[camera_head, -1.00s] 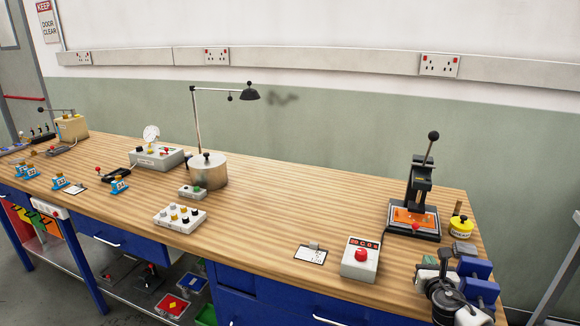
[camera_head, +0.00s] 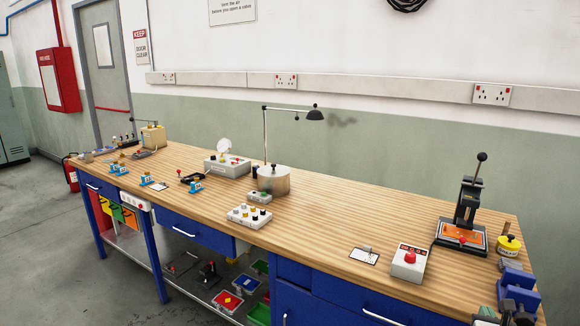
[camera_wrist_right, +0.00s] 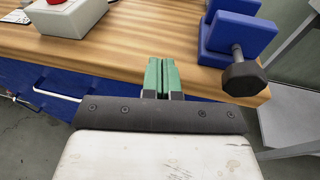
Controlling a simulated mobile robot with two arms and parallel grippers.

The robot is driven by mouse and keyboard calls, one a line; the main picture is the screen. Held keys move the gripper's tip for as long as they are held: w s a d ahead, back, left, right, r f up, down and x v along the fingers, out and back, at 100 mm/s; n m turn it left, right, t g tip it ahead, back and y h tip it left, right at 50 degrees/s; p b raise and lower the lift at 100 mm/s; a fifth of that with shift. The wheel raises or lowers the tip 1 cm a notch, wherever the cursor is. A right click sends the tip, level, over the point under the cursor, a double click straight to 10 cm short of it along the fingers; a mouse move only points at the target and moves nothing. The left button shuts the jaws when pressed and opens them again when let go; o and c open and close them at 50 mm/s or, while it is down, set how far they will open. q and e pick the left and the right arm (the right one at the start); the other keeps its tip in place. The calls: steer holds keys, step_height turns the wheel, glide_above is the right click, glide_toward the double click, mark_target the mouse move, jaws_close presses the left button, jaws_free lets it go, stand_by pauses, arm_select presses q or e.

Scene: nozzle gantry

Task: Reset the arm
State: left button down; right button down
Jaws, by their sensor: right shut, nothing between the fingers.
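My right gripper (camera_head: 487,313) is just inside the bottom right of the head view, by the front edge of the wooden workbench (camera_head: 330,222). In the right wrist view its two green fingers (camera_wrist_right: 162,76) are pressed together with nothing between them. They point at the bench's front edge, left of a blue vise (camera_wrist_right: 238,38) with a dark round knob. The vise also shows in the head view (camera_head: 517,280). My left gripper is in neither view.
A control box with a red button (camera_head: 409,262) and a lever press (camera_head: 463,232) stand near the right end. A yellow round container (camera_head: 509,246) is beside the press. A metal pot (camera_head: 273,180) stands mid-bench. Bare wood lies between pot and press.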

steer(key=s+a+f+m+g+y, duration=0.1)
steer(key=s+a+f+m+g, duration=0.15)
steer(key=s+f+m, duration=0.55)
steer(key=s+a+f+m+g, duration=0.1)
steer(key=s+a+f+g, duration=0.15)
steer(key=f, duration=1.05)
steer(key=s+a+f+m+g+y, duration=0.1)
steer(key=s+f+m+g, duration=0.2)
steer(key=s+f+m, duration=0.5)
steer(key=s+a+f+m+g+y, duration=0.1)
steer(key=s+a+f+m, duration=0.3)
steer(key=s, duration=0.7)
steer(key=s+a+f+m+g+y, duration=0.1)
steer(key=s+a+f+m+g, duration=0.2)
steer(key=s+a+f, duration=0.5)
steer(key=s+a+f+m+g+y, duration=0.1)
steer(key=s+a+f+m, duration=0.4)
steer(key=s, duration=0.9)
steer(key=shift+s+a+f+g+y, duration=0.3)
steer(key=shift+s+a+f+g, duration=0.1)
steer(key=shift+f+g, duration=0.35)
